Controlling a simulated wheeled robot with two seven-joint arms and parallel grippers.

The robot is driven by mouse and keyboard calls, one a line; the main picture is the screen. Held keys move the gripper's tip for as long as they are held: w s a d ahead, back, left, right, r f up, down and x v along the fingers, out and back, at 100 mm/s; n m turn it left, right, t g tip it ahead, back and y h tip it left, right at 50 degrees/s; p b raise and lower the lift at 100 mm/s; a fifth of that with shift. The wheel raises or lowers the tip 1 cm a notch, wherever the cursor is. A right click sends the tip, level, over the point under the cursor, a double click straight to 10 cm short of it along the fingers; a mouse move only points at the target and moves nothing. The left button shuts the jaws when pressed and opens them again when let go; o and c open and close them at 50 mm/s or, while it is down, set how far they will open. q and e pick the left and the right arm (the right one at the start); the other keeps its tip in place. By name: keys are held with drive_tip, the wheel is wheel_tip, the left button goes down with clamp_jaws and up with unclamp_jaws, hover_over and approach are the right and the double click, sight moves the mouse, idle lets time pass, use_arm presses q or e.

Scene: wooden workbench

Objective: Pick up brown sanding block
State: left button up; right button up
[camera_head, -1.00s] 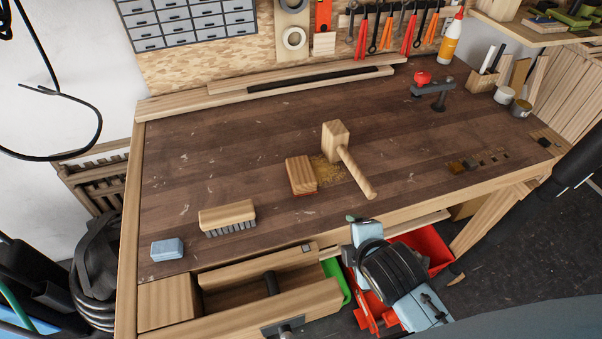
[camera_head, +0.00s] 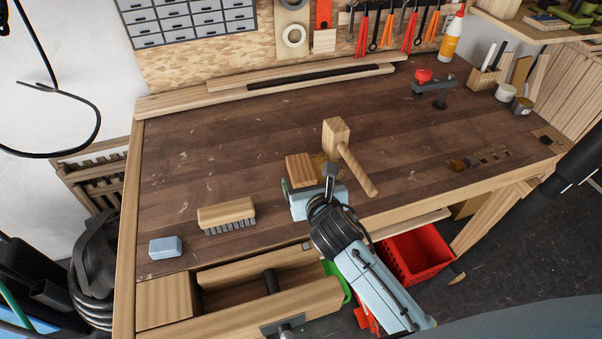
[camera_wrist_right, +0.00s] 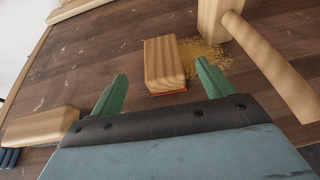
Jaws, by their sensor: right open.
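The brown sanding block (camera_head: 299,169) is a wooden block lying on the bench, left of the mallet. In the right wrist view the sanding block (camera_wrist_right: 163,62) shows a thin red-orange layer along its bottom edge. My right gripper (camera_head: 305,188) is just in front of the block in the head view and hides its near side. In the right wrist view the green fingers of my right gripper (camera_wrist_right: 160,88) are spread apart, with the block ahead between them and nothing held. My left gripper is not in view.
A wooden mallet (camera_head: 337,134) stands close to the block's right, beside sawdust (camera_wrist_right: 203,56). A wooden brush (camera_head: 227,213) and a blue block (camera_head: 166,247) lie to the left. The bench behind the block is clear.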

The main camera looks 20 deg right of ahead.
sight(301, 168)
drive_tip(key=b+x, duration=0.1)
drive_tip(key=x, duration=0.7)
drive_tip(key=shift+d+f+b, duration=0.1)
drive_tip(key=shift+b, duration=0.2)
drive_tip(key=c, duration=1.1)
